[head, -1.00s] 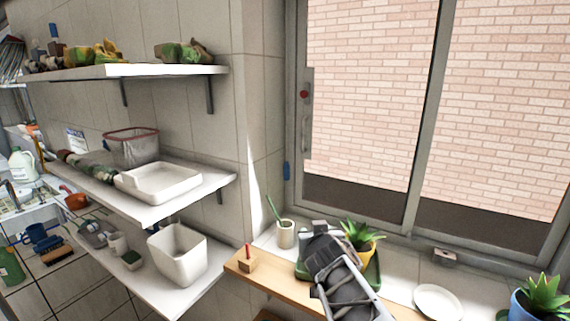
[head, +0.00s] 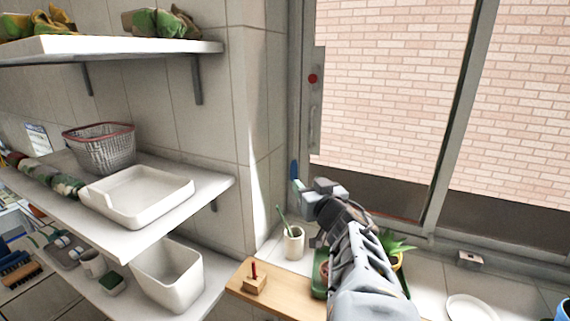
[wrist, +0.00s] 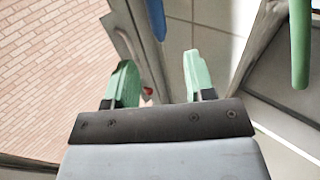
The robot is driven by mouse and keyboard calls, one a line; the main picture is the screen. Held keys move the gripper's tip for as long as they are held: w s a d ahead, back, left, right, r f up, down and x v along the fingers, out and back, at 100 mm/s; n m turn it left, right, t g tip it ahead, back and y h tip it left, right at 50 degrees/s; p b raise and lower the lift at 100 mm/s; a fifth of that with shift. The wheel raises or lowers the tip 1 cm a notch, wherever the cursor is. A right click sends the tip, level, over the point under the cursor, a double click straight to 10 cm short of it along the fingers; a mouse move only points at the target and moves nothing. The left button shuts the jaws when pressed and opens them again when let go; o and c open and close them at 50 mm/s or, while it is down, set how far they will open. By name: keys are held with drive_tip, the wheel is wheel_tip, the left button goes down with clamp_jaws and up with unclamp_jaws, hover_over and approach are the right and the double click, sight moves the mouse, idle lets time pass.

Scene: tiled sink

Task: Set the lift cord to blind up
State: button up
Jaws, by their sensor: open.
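A small blue upright piece (head: 294,172), possibly the lift cord's handle, is at the wall corner left of the window frame. No cord line or blind can be made out. A blue piece also shows at the top of the wrist view (wrist: 156,16), beyond the fingers. My gripper (head: 312,186) is in front of the window's lower left corner, and its fingertip appears just below the blue piece. In the wrist view my gripper (wrist: 158,72) has two green-tipped fingers spread apart with nothing between them. The depth gap to the blue piece is unclear.
A cup with a green stick (head: 293,243) stands on the sill below my gripper. A wooden block with a red peg (head: 255,284) sits on the wooden board. A potted plant (head: 398,247) is partly behind my arm. Shelves (head: 200,193) are at left.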

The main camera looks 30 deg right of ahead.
sight(295, 171)
drive_tip(key=x, duration=1.2)
drive_tip(key=shift+w+d, duration=0.15)
drive_tip(key=shift+d, duration=0.05)
drive_tip(key=shift+c, duration=0.5)
clamp_jaws()
